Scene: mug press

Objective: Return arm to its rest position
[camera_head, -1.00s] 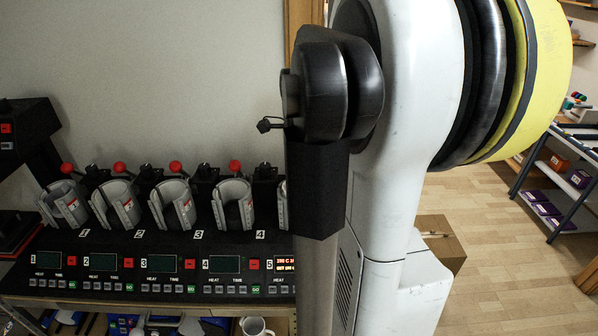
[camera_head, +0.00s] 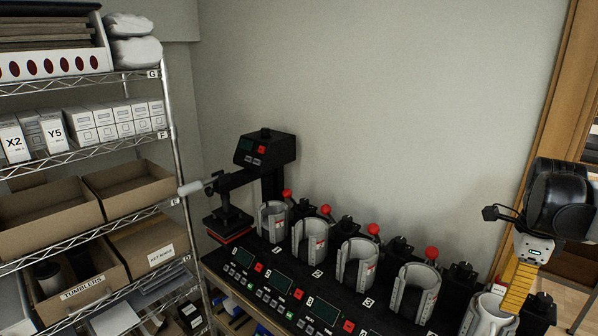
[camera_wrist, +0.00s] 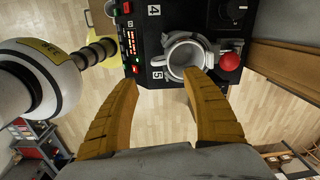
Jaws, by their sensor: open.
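My gripper (camera_head: 517,288) is at the lower right in the head view, beside the fifth mug press, with an orange finger pointing down. In the wrist view my gripper (camera_wrist: 161,80) is open, its two orange fingers wide apart with nothing held between them. Press number 5 (camera_head: 488,312) is partly cut off at the picture's edge. In the wrist view a white mug (camera_wrist: 184,54) appears to sit inside its clamp, just beyond the right fingertip. My arm's rest place cannot be told from the frames.
A row of grey mug presses (camera_head: 415,292) with red knobs stands on a black bench against the wall. A flat press (camera_head: 232,215) stands at its left end. Wire shelves (camera_head: 85,152) with boxes fill the left. A wooden frame (camera_head: 540,130) borders the right.

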